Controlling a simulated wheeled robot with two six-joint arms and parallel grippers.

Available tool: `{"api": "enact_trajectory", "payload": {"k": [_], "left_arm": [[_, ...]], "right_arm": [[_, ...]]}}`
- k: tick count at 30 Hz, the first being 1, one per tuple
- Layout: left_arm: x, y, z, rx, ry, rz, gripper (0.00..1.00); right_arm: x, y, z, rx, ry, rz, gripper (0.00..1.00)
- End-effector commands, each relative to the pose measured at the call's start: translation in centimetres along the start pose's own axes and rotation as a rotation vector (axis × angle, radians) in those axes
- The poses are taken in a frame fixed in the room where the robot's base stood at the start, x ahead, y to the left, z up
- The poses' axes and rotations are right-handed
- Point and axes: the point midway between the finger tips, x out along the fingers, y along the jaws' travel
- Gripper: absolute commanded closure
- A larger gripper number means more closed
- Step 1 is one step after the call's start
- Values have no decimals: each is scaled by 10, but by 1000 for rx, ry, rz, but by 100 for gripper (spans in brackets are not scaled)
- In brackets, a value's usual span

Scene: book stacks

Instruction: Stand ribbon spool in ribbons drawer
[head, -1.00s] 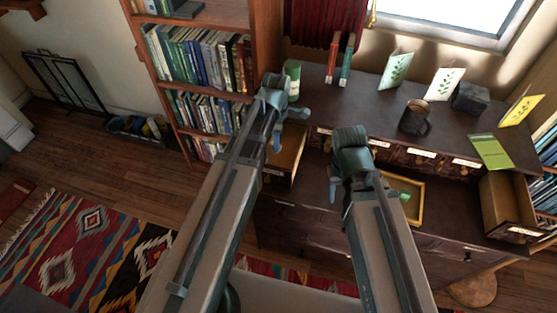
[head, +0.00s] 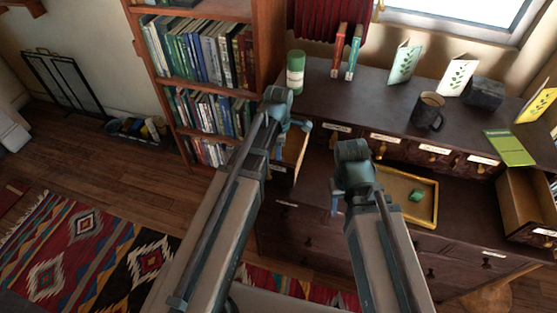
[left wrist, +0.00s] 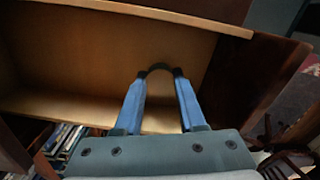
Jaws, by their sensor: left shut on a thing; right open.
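My left gripper (head: 292,137) is at the open drawer (head: 296,157) at the left end of the dark bureau. The drawer's label is too small to read. My right gripper (head: 337,192) is open and empty, left of a yellow tray.
The yellow tray (head: 432,212) holds a green item (head: 415,195). A green cylinder (head: 295,72), two upright books (head: 345,52), cards and a dark mug (head: 427,111) stand on the bureau top. Another open drawer (head: 525,205) is at the right. A bookcase (head: 268,45) stands close left.

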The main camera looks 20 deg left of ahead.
Motion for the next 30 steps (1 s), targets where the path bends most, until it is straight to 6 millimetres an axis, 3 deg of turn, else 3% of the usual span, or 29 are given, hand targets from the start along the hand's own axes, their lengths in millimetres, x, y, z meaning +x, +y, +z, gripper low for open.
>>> {"api": "enact_trajectory", "payload": {"k": [2,14,15,20,30], "left_arm": [[14,0,0,0,0,0,100],[15,0,0,0,0,0,100],[15,0,0,0,0,0,59],[14,0,0,0,0,0,31],[13,0,0,0,0,0,31]], "right_arm": [[14,-1,-1,0,0,0,50],[15,-2,-1,0,0,0,50],[15,-2,-1,0,0,0,50],[14,-1,-1,0,0,0,50],[13,-1,-1,0,0,0,50]]}}
